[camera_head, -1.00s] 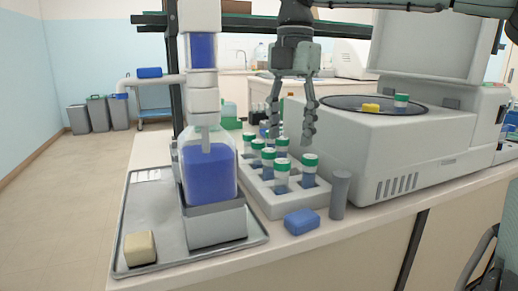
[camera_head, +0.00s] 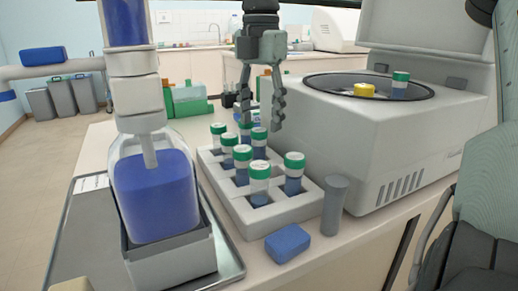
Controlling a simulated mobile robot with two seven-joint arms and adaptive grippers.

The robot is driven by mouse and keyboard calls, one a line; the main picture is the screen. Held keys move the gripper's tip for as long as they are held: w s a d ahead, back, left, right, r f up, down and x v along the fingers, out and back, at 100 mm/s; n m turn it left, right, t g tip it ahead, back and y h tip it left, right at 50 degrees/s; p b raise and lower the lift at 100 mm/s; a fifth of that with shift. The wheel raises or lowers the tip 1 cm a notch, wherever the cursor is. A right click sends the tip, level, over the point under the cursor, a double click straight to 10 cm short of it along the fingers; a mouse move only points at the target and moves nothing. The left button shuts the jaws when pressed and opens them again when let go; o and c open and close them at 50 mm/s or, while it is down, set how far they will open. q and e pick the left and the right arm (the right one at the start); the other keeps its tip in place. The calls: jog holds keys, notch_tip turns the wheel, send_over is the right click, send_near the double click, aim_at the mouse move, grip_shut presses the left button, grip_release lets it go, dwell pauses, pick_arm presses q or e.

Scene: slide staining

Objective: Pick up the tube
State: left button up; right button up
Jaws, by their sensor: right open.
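Several green-capped tubes with blue contents stand upright in a white rack (camera_head: 283,211) at the middle of the bench. The front ones are a tube (camera_head: 261,182) and a tube to its right (camera_head: 293,175). Another green-capped tube (camera_head: 400,85) stands in the open centrifuge. My right gripper (camera_head: 262,114) points down above the back of the rack, open and empty, its fingers apart. It partly covers the view of the rear tubes; whether it touches any cannot be told. My left gripper is not in view.
The centrifuge (camera_head: 400,145) stands right of the rack, with a yellow piece (camera_head: 364,90) in it. A grey cylinder (camera_head: 335,206) and a blue block (camera_head: 287,243) are in front of the rack. A large bottle of blue liquid (camera_head: 155,195) stands left on a metal tray (camera_head: 70,235).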

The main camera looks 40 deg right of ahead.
aim_at(258, 130)
jog(key=f, duration=0.2)
jog(key=shift+w+a+f, duration=0.15)
jog(key=shift+w+f, duration=0.05)
jog(key=shift+f, duration=0.75)
grip_shut()
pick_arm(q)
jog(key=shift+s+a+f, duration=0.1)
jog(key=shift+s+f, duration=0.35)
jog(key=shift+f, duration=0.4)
pick_arm(e)
jog(key=shift+r, duration=0.15)
